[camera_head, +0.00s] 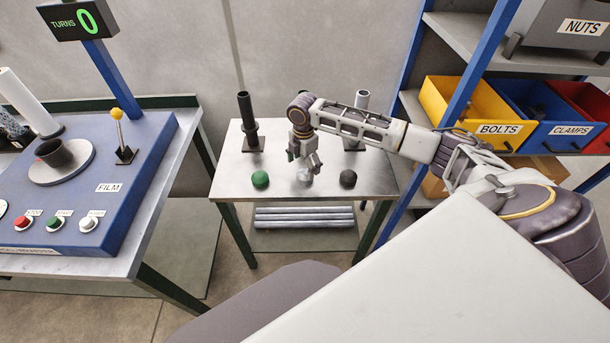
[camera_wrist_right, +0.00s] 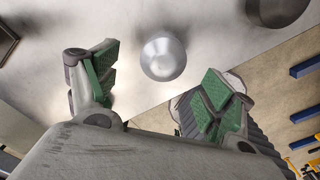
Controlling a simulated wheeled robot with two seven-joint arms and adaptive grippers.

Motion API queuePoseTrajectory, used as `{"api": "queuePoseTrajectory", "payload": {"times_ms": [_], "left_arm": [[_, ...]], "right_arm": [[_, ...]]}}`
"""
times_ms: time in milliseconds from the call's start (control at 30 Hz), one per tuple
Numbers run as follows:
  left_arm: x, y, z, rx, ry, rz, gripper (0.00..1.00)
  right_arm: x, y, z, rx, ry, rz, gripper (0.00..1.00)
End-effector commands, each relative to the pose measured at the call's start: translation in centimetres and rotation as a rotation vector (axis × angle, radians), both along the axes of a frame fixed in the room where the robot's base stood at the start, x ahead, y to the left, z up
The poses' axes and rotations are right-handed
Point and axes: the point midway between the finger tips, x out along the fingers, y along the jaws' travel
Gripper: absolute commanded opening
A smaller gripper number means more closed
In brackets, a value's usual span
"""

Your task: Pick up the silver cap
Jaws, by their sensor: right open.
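The silver cap (camera_head: 304,174) lies on the small metal table (camera_head: 375,180), between a green cap (camera_head: 260,179) and a black cap (camera_head: 348,178). My right gripper (camera_head: 304,163) is just above the silver cap in the head view. In the right wrist view, the silver cap (camera_wrist_right: 163,57) shows whole, ahead of and between the two green-padded fingers of my open gripper (camera_wrist_right: 158,92). No finger appears to touch it. The black cap also shows in the wrist view (camera_wrist_right: 275,8), cut by the top edge. My left gripper is not in view.
Black posts (camera_head: 247,118) and a grey-topped post (camera_head: 361,105) stand at the table's back. Rods (camera_head: 304,217) lie on its lower shelf. A blue film machine (camera_head: 130,165) stands left; a blue-framed shelf with a yellow bolts bin (camera_head: 455,105) stands right.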

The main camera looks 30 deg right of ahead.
Motion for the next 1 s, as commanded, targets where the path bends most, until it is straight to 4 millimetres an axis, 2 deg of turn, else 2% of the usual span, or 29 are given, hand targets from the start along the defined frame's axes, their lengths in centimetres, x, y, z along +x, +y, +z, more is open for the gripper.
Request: {"api": "queuePoseTrajectory", "payload": {"times_ms": [167,600,1000], "left_arm": [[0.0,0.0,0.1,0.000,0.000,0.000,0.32],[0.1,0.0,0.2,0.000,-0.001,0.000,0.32],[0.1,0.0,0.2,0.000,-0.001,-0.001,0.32]], "right_arm": [[-0.1,-0.1,-0.7,-0.001,0.003,0.000,0.82],[-0.4,-0.3,-4.9,0.000,0.001,0.001,0.82],[-0.4,-0.3,-5.2,-0.001,0.000,0.001,0.82]]}}
